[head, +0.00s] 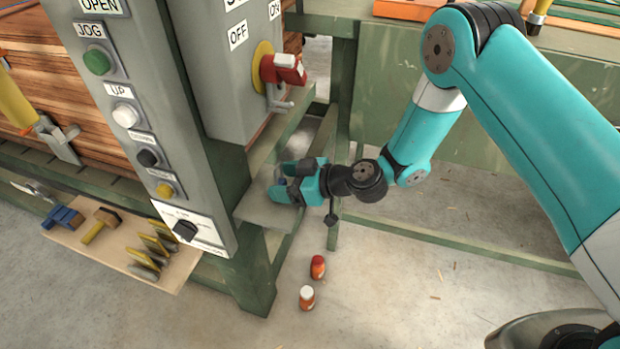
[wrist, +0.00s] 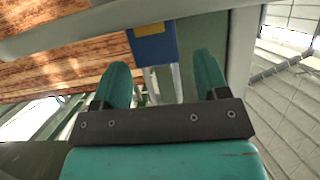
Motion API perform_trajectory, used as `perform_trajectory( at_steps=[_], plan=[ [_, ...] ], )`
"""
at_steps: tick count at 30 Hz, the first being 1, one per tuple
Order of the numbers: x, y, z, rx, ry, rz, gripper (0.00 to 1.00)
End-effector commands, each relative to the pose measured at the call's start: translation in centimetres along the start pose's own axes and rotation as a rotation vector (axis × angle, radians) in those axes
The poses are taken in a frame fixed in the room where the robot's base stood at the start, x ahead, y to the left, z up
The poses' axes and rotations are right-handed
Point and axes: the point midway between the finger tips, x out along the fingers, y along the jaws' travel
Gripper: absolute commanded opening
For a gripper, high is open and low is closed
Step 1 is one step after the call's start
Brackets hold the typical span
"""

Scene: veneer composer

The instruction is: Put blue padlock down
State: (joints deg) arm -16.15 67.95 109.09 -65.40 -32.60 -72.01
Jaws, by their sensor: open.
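The blue padlock (wrist: 153,45) shows in the wrist view, with a yellow label on its body and its pale metal shackle toward my gripper. My gripper (wrist: 162,72) is open, its two teal fingers spread to either side of the shackle. The padlock's body lies just beyond the fingertips, against a grey-green surface. In the head view, my gripper (head: 281,182) is over a small grey shelf (head: 265,213) at the corner of the machine. The fingers largely hide the padlock there. Whether a finger touches it cannot be told.
A grey control box (head: 215,70) with a red switch handle (head: 285,70) stands close above my gripper. A green post (head: 347,130) is right of it. Two small bottles, red-capped (head: 318,267) and white-capped (head: 307,298), stand on the floor. A tool board (head: 165,279) is at left.

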Motion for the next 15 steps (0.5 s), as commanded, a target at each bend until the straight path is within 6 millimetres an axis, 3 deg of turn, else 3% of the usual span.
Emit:
perform_trajectory(
  at_steps=[9, 15],
  plan=[
    [-7.1, 0.2, 0.2, 0.004, -0.001, 0.006, 0.68],
    [-10.0, 0.1, 0.1, 0.001, 0.0, 0.004, 0.68]
  ],
)
